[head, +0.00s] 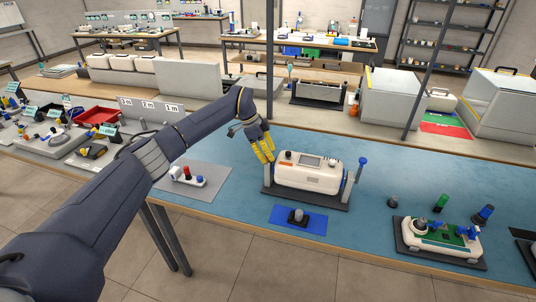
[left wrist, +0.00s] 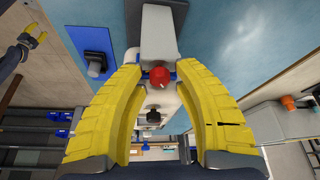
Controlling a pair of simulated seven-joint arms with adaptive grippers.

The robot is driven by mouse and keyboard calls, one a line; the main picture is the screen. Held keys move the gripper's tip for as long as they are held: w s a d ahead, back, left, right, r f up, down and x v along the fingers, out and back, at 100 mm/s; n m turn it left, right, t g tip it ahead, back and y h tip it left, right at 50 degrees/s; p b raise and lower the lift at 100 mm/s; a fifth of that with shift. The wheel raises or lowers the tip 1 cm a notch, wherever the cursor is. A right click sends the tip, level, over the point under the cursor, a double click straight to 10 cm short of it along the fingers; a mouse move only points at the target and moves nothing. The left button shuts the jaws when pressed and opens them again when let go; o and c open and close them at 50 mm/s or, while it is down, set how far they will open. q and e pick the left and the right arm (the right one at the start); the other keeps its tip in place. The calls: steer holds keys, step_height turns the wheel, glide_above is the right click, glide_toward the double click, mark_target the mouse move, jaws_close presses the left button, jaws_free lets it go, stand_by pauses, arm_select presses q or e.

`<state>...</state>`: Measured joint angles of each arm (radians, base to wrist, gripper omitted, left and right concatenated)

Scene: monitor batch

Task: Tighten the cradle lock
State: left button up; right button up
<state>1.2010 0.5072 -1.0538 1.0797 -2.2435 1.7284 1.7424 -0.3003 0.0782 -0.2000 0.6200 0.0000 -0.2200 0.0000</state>
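A white monitor (head: 308,176) with a small screen sits in a dark-based cradle (head: 305,196) on the blue table. A grey post with a blue-topped knob (head: 363,161) stands at the cradle's right end. My left gripper (head: 268,157) is above the cradle's left end, pointing down. In the left wrist view its yellow fingers (left wrist: 158,62) are apart, with a red knob (left wrist: 159,76) and blue parts between them. Contact with the knob cannot be told. A black knob (left wrist: 153,117) shows farther below. My right gripper (left wrist: 36,40) shows small in the left wrist view, its fingers apart.
A blue mat (head: 310,227) with a dark piece lies in front of the cradle. A grey mat (head: 212,188) with a small white fixture is at left. A white device with a green board (head: 440,237) and loose knobs are at right. Table between is clear.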

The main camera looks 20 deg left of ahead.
arm_select(q)
steer(key=shift+o, duration=0.3)
jaws_close()
steer(key=m+g, duration=0.1)
steer(key=m, duration=0.2)
steer(key=shift+w+d+r+m, duration=0.1)
steer(key=shift+m, duration=0.2)
steer(key=shift+m+g, duration=0.6)
steer(key=shift+m, duration=0.6)
steer(key=shift+d, duration=0.1)
steer(key=shift+c, duration=0.5)
jaws_free()
steer(key=shift+o, duration=0.2)
